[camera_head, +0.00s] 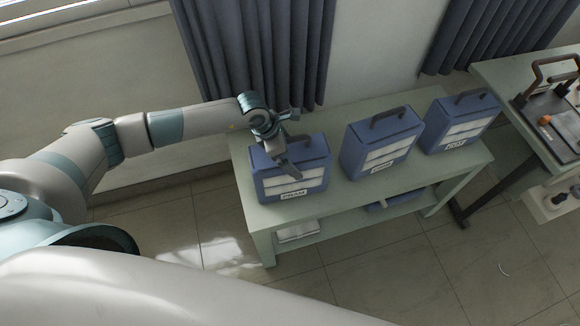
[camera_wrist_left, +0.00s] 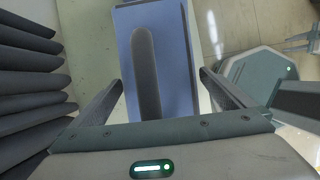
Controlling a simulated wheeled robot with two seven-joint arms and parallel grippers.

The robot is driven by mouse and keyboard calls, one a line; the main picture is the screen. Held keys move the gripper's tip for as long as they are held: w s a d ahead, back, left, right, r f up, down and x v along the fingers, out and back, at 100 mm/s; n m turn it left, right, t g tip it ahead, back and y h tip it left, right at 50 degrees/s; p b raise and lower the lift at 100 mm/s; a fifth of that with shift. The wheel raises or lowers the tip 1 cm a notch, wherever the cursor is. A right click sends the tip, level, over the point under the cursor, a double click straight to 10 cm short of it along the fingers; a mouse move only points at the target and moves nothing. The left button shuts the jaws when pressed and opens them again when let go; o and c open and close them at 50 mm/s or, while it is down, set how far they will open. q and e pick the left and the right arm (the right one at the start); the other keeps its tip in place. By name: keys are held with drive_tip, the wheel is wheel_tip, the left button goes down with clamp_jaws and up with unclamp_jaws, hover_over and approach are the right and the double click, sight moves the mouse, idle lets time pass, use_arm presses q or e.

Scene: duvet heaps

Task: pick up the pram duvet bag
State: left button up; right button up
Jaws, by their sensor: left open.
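The pram duvet bag (camera_head: 312,180) is a blue box-like bag with pale front panels and a label reading PRAM. It stands upright at the left end of a pale green shelf table. My left gripper (camera_head: 288,157) is open over its top and hides part of the bag and its handle. In the left wrist view, the blue bag (camera_wrist_left: 176,60) and its dark handle (camera_wrist_left: 147,75) lie between the spread fingers of the left gripper (camera_wrist_left: 162,80). The handle appears closer to the left finger, and the fingers are not closed on it.
Two similar blue bags, a middle one (camera_head: 376,152) and a right one (camera_head: 460,127), stand to the right on the same table (camera_head: 345,205). Dark curtains (camera_head: 262,50) hang behind. Another table (camera_head: 495,68) with a handled tray stands at far right. The floor in front is clear.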

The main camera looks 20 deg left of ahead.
idle(0.4)
use_arm(q)
drive_tip(key=shift+w, duration=0.1)
drive_tip(key=c, duration=2)
drive_tip(key=shift+r, duration=0.15)
drive_tip(key=shift+r+b, duration=1.1)
drive_tip(key=shift+r, duration=0.65)
drive_tip(key=shift+s+d+r+b, duration=0.85)
drive_tip(key=shift+d+r, duration=0.35)
drive_tip(key=shift+d, duration=0.55)
drive_tip(key=shift+s+d+r+b, duration=0.7)
drive_tip(key=shift+s+d+r, duration=0.4)
drive_tip(key=shift+d, duration=0.6)
drive_tip(key=shift+s+d+r+b, duration=0.8)
drive_tip(key=shift+d+r, duration=0.55)
drive_tip(key=shift+d, duration=0.4)
